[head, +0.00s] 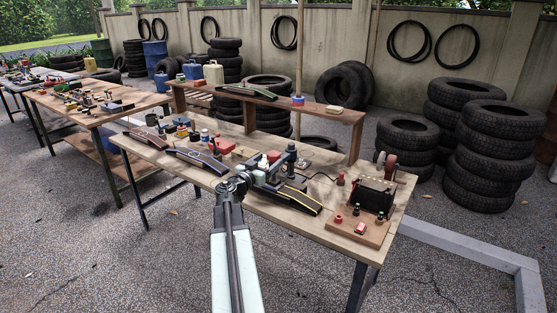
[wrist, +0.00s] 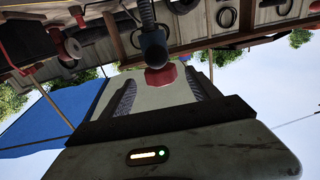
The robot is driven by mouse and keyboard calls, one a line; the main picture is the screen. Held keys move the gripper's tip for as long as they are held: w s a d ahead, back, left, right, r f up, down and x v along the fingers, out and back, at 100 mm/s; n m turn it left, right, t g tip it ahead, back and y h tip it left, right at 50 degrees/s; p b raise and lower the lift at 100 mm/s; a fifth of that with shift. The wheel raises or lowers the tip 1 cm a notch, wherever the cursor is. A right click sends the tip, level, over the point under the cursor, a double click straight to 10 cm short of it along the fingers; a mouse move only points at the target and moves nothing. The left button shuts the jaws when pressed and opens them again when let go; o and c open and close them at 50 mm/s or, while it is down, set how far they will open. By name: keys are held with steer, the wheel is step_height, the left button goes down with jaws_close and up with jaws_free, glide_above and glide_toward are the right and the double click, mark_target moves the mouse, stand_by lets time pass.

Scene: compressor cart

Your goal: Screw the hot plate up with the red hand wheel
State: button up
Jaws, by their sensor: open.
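The red hand wheel (wrist: 162,76) shows in the wrist view at the end of a dark clamp (wrist: 153,48). It appears in line with the space between my two dark, ridged fingers. My gripper (head: 258,172) is open and holds nothing; I cannot tell whether either finger touches the wheel. In the head view a small red part, seemingly the same wheel (head: 273,156), shows just beyond my gripper, beside the dark clamp post (head: 291,158). The hot plate cannot be made out clearly; my gripper and the clamp cover that area.
The clamp stands on a wooden workbench (head: 335,232). A dark strip with a yellow line (head: 299,198) lies close to it. A dark box-shaped device (head: 374,195) and small red parts are to the right. A raised shelf (head: 330,112) runs behind.

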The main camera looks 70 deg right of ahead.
mark_target(278, 153)
steer(key=d, duration=0.5)
steer(key=s+d, duration=0.1)
steer(key=d, duration=0.1)
steer(key=shift+s+d, duration=0.1)
steer(key=shift+d, duration=0.25)
